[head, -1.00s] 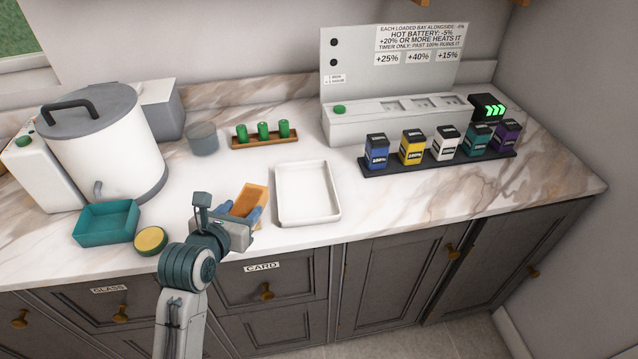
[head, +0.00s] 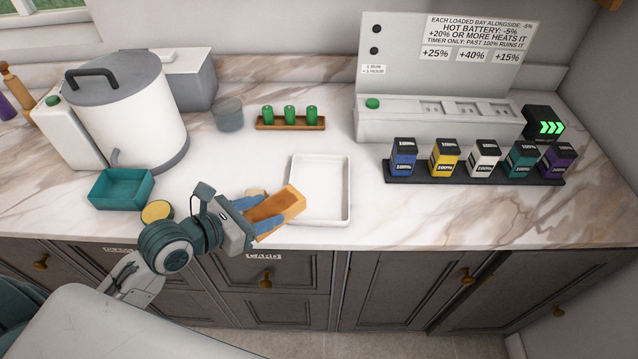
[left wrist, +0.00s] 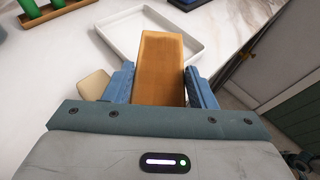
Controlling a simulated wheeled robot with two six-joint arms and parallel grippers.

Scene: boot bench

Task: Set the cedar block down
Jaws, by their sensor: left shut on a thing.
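The cedar block (head: 277,205) is an orange-brown wooden block, tilted in the head view, with its far end close to the left edge of a white tray. My left gripper (head: 268,217) is shut on it, with one blue finger on each side. In the left wrist view the cedar block (left wrist: 161,65) sticks out forward between the fingers (left wrist: 158,85), and its far end overlaps the white tray in the picture. I cannot tell whether the block touches the counter or tray. My right gripper is not in view.
The white tray (head: 345,200) is empty. A pale small piece (left wrist: 94,85) lies beside the left finger. A teal bin (head: 121,188) and yellow round thing (head: 157,211) are left. Batteries in a black rack (head: 470,176) stand right. Bare marble lies between tray and rack.

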